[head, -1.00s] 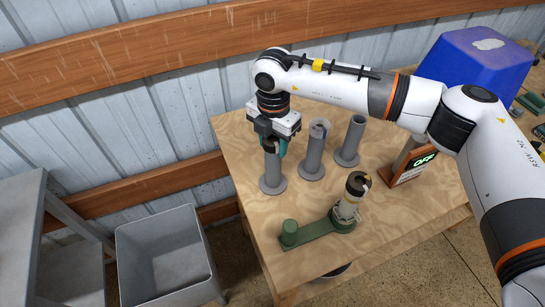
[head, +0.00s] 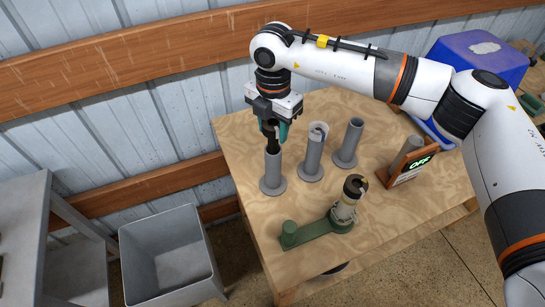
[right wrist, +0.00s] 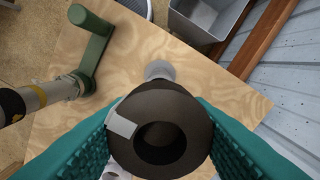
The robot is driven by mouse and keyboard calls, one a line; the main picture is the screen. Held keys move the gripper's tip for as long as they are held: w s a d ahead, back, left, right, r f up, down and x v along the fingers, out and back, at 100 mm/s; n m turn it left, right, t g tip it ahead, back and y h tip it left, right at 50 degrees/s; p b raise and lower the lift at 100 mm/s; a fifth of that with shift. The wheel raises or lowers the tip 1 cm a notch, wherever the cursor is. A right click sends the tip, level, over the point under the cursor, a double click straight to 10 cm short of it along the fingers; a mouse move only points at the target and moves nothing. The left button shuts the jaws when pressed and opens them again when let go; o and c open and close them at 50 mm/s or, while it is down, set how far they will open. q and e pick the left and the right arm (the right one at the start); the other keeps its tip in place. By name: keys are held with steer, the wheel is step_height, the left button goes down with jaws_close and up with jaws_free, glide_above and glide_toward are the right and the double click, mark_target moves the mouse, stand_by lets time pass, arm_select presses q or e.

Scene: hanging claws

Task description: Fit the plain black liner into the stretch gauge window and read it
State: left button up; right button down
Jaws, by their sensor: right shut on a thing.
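My right gripper (head: 270,125) is shut on the black liner (head: 272,141) above the leftmost grey tube (head: 272,170). In the right wrist view the liner (right wrist: 160,130) stands between the teal fingers, its round open mouth facing the camera, with a pale patch on its rim. I cannot tell if its lower end is still inside the tube. A brown-framed unit with a lit "OFF" display (head: 420,162) stands at the table's right, beside a grey cylinder (head: 408,150); it looks like the gauge, but no window is clear. My left gripper is not in view.
Two more grey tubes stand on the wooden table (head: 235,135); the middle one (head: 313,155) holds a pale liner, the right one (head: 348,145) looks empty. A green-armed stand (head: 310,232) holds a dark-topped cylinder. A grey bin (head: 170,262) and blue crate (head: 478,55) flank the table.

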step_height(320, 180, up, 12)
steer(key=p, duration=0.4)
steer(key=shift+r, duration=0.15)
stand_by(0.4)
stand_by(0.5)
